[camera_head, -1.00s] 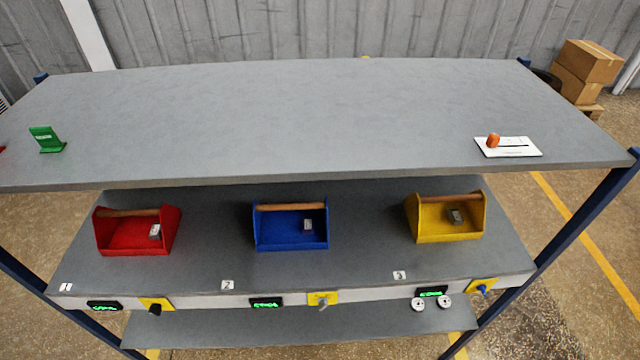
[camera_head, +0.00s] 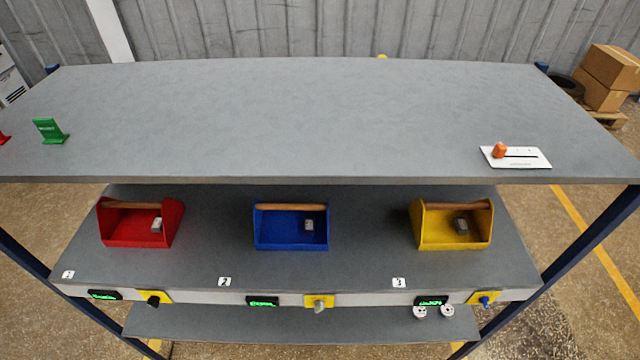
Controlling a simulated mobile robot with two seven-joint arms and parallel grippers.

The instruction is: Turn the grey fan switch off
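The grey fan switch (camera_head: 319,305) is a grey knob on a yellow plate, on the front edge of the middle shelf below the blue box. A black knob (camera_head: 153,300) on a yellow plate sits to its left, and a blue knob (camera_head: 485,300) on a yellow plate to its right. The exact turn position of the grey knob is too small to tell. Neither of my grippers shows in the head view.
Red (camera_head: 140,224), blue (camera_head: 291,228) and yellow (camera_head: 451,226) boxes stand on the middle shelf. Green displays sit beside the knobs. A white slider panel (camera_head: 516,157) and a green stand (camera_head: 48,131) are on the grey top shelf (camera_head: 290,115). Cardboard boxes (camera_head: 608,77) stand behind right.

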